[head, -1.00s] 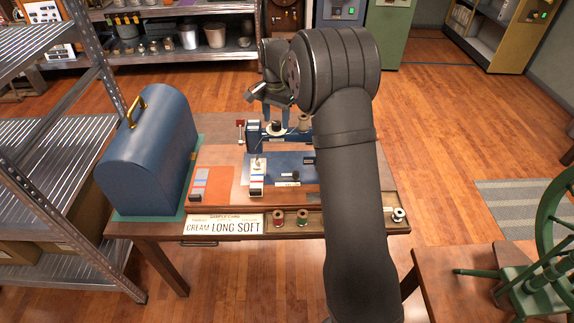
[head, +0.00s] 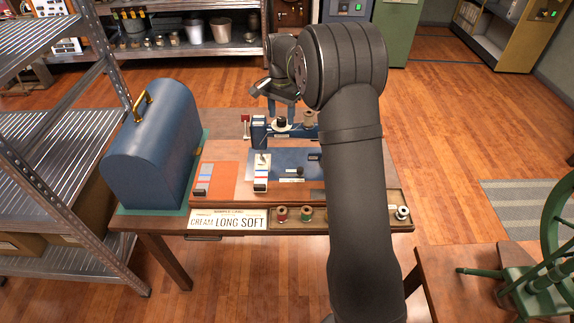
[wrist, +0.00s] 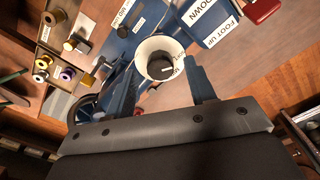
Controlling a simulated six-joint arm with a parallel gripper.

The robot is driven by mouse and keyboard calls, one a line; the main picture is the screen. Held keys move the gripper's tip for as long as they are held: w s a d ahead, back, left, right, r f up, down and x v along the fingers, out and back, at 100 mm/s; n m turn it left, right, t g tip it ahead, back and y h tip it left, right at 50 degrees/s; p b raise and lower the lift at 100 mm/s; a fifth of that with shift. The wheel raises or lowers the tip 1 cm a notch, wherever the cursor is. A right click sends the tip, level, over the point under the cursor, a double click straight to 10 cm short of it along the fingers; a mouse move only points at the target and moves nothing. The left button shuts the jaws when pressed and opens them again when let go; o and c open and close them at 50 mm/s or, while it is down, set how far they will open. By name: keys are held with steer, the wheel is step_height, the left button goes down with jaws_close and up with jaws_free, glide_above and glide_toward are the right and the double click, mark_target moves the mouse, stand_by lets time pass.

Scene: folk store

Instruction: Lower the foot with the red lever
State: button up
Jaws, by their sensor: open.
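The blue sewing machine (head: 259,132) stands on the wooden table. Its red lever (head: 246,118) stands at its left end; the red handle also shows in the wrist view (wrist: 263,9), near the top right. The presser foot is not clearly visible.
A blue domed case (head: 150,155) stands at the table's left. A sample card (head: 228,219) reading "CREAM LONG SOFT" is at the front edge, beside a tray of spools (head: 281,214). A metal shelf (head: 60,195) is left of the table. My arm covers the table's right part.

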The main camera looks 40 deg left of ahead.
mark_target(243, 118)
steer(key=shift+c, duration=0.9)
steer(key=shift+r, duration=0.25)
steer(key=s+a+r+m+t+y, duration=0.2)
steer(key=s+a+r+m, duration=0.3)
steer(key=s+a+m, duration=0.45)
steer(key=shift+m, duration=0.85)
steer(key=shift+w+x, duration=0.25)
steer(key=shift+x, duration=1.15)
steer(key=shift+w+x, duration=0.25)
steer(key=shift+x, duration=1.1)
steer(key=shift+w+x, duration=0.25)
steer(key=shift+x, duration=1.15)
steer(key=shift+a+f, duration=0.1)
steer(key=shift+f, duration=0.15)
